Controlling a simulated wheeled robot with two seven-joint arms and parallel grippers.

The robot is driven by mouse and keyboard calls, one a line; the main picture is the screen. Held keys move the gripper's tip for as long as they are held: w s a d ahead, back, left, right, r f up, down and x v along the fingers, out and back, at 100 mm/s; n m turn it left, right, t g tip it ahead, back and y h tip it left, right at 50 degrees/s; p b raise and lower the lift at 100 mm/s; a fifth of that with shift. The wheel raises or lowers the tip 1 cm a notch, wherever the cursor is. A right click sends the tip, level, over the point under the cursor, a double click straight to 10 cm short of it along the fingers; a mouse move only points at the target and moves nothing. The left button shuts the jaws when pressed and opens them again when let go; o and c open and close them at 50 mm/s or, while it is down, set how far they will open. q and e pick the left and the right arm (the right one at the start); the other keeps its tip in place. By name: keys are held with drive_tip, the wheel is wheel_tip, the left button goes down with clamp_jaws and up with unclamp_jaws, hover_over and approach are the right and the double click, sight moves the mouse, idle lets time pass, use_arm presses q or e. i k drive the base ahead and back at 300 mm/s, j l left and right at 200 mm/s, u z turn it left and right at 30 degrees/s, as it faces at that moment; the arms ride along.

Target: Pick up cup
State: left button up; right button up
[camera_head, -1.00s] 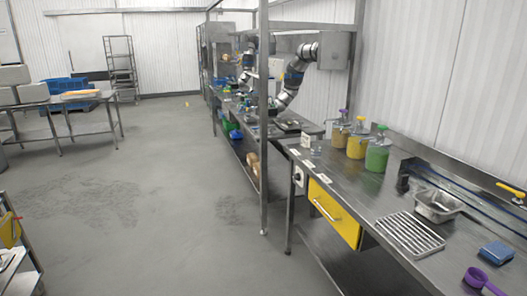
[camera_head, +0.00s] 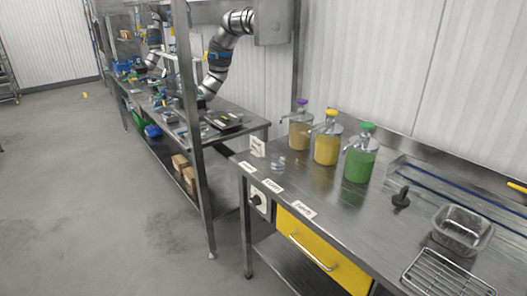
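A small clear object (camera_head: 278,164), which looks like a transparent cup, stands on the steel counter in front of the left dispenser bottle. It is too small to make out well. A square metal container (camera_head: 462,231) sits at the right of the counter, behind a wire rack (camera_head: 447,276). Neither of my grippers is in view.
Three dispenser bottles stand along the counter: tan with a purple cap (camera_head: 300,132), yellow (camera_head: 327,143) and green (camera_head: 360,158). A black fitting (camera_head: 401,198) stands right of them. A yellow drawer (camera_head: 318,255) is below.

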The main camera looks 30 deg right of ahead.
sight(278, 165)
drive_tip(key=i+z, duration=0.4)
drive_tip(key=i+j+z, duration=0.5)
drive_tip(key=i+z, duration=0.25)
drive_tip(key=i+j+z, duration=0.2)
drive_tip(key=j+z, duration=0.15)
